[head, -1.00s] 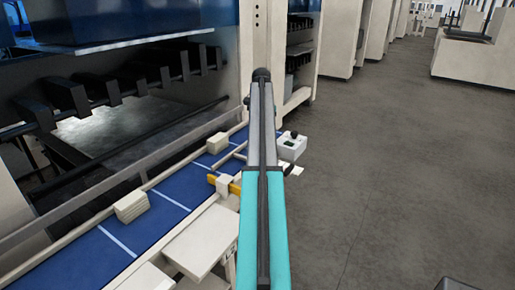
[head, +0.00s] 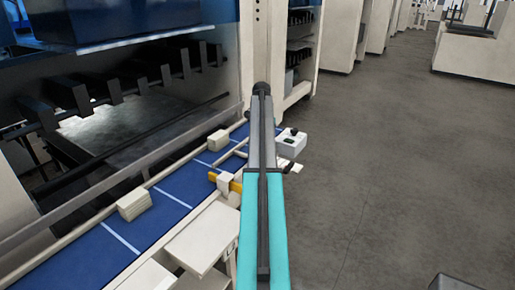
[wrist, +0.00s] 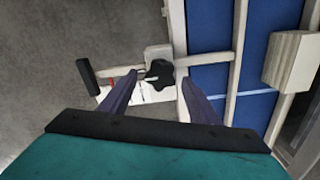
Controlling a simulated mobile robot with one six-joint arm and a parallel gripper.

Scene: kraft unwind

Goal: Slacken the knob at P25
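In the wrist view a black lobed knob (wrist: 159,73) sits on a pale block (wrist: 157,52) on a cream rail. A white plate with small markings (wrist: 133,99), too small to read, lies just below it. My gripper (wrist: 160,78) is open and empty, with one dark finger to each side of the knob. There is a gap at each fingertip; I cannot tell the remaining depth. In the head view my arm hides the gripper and the knob.
The blue conveyor belt (head: 169,196) with pale blocks (head: 133,205) runs along the machine at left. A white control box (head: 290,142) stands beyond the rail. A yellow piece (head: 233,186) juts out beside my arm.

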